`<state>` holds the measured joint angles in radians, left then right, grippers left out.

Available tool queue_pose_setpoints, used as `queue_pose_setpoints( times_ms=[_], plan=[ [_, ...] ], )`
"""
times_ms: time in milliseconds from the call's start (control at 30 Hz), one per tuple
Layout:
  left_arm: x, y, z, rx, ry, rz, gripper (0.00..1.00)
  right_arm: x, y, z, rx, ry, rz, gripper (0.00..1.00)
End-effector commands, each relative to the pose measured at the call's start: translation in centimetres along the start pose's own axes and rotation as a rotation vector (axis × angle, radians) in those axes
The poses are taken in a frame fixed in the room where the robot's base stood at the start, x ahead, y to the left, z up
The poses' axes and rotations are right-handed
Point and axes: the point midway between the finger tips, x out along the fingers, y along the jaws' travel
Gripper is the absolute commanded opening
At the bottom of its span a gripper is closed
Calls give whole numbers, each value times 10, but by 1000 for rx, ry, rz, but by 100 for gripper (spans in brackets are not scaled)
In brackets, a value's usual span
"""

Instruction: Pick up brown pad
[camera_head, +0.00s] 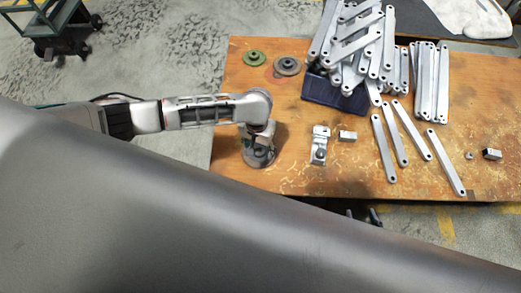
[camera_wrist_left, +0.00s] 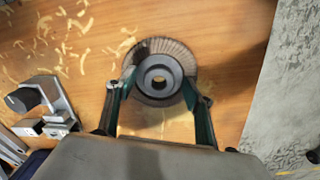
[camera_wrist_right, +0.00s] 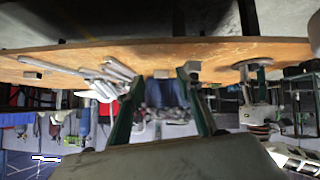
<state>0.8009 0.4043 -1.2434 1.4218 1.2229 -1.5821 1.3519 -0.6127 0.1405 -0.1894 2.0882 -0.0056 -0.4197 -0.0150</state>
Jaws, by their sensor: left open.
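A round pad (camera_wrist_left: 178,53) with a brownish-grey pleated rim and a dark grey hub lies flat on the wooden table in the left wrist view. In the head view this pad (camera_head: 260,160) is mostly hidden under my left gripper (camera_head: 259,146). My left gripper (camera_wrist_left: 160,92) is open and points down, its fingers at either side of the hub; I cannot tell if they touch it. My right gripper (camera_wrist_right: 165,92) is open and empty in the right wrist view. In the head view only its dark fingertips (camera_head: 362,216) show, past the table's near edge.
A green disc (camera_head: 254,58) and a grey-brown disc (camera_head: 287,66) lie at the table's back left. A dark blue bin (camera_head: 335,92) heaped with metal brackets stands behind. A metal clamp-like part (camera_head: 320,145) and a small block (camera_head: 347,136) lie right of my left gripper.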

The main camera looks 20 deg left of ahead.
Motion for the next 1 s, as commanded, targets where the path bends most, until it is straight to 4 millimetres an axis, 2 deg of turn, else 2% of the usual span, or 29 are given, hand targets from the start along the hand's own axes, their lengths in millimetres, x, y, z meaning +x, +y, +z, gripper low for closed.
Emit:
queue_pose_setpoints(
  times_ms=[100, 200, 300, 367, 667, 767, 867, 1000],
  plan=[
    [-1, 0, -2, 0, 4, 1, 52, 1, 4, -13, -4, 23, 5, 36],
    [-2, 0, -2, 0, 5, 1, 50, 2, 6, -16, -7, 29, 7, 36],
    [-2, 0, -2, 0, 5, 1, 24, 2, 6, -15, -9, 29, 6, 36],
    [-2, 0, -2, 0, 5, 1, 10, 3, 6, -14, -10, 27, 5, 36],
    [-3, 0, -2, 0, 4, 1, 10, 2, 4, -10, -10, 19, 2, 36],
    [-9, 0, -3, 0, 7, 1, 10, -1, 4, -12, -9, 21, 2, 36],
    [-25, 1, -5, 0, 12, 1, 10, -4, 6, -17, -8, 25, 4, 36],
    [-60, 1, -6, 1, 17, 0, 10, -9, 8, -27, 3, 30, 8, 36]
  ],
)
